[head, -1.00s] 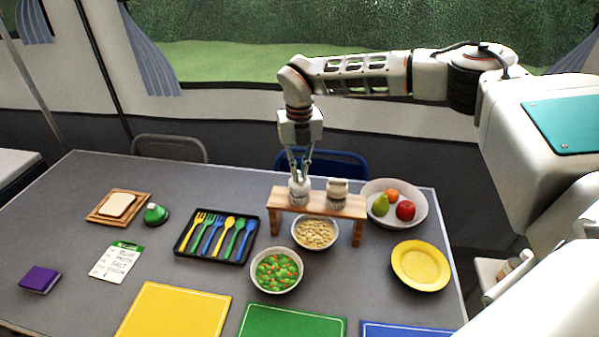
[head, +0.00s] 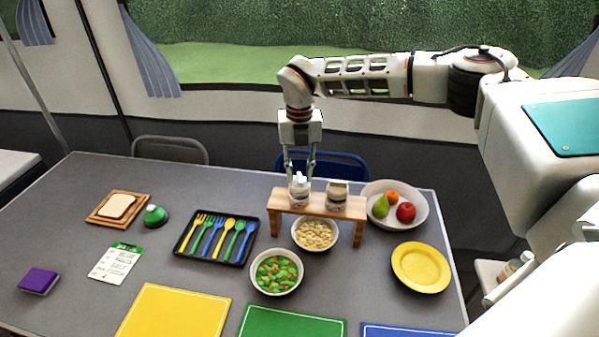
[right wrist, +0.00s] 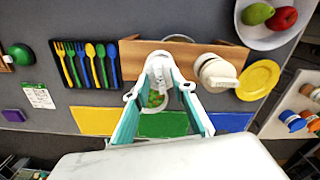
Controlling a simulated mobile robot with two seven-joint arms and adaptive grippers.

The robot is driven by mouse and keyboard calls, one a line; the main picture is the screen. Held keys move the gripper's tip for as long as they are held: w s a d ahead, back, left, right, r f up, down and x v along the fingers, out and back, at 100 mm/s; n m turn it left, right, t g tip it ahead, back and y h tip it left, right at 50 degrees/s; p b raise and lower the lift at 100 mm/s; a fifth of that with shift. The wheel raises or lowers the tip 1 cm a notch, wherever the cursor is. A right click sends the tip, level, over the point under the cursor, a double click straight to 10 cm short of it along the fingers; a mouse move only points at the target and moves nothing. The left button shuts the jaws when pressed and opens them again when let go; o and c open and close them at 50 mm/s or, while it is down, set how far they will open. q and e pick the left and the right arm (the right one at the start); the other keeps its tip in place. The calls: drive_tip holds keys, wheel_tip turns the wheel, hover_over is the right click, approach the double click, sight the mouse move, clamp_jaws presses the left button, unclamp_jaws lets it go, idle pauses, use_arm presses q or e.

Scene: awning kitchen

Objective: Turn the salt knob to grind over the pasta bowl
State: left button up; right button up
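The left white grinder (head: 299,194), which I take to be the salt, stands upright on a small wooden shelf (head: 283,206). Its white knob shows between my right gripper's fingers; it also shows in the right wrist view (right wrist: 160,69). My right gripper (head: 301,176) points straight down over this grinder. Its fingers look spread apart, one on each side of the knob; contact is hard to judge. The pasta bowl (head: 316,234) sits on the table under the shelf's front edge, partly covered by the shelf. My left gripper is out of view.
A second grinder (head: 338,195) stands close to the right on the shelf. A fruit bowl (head: 420,217), yellow plate (head: 421,268), vegetable bowl (head: 277,288) and cutlery tray (head: 247,250) surround the shelf. The table between note and tray is clear.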

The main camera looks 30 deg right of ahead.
sight(300, 177)
wheel_tip(300, 177, up, 12)
idle(0.7)
drive_tip(key=shift+f, duration=0.1)
idle(0.3)
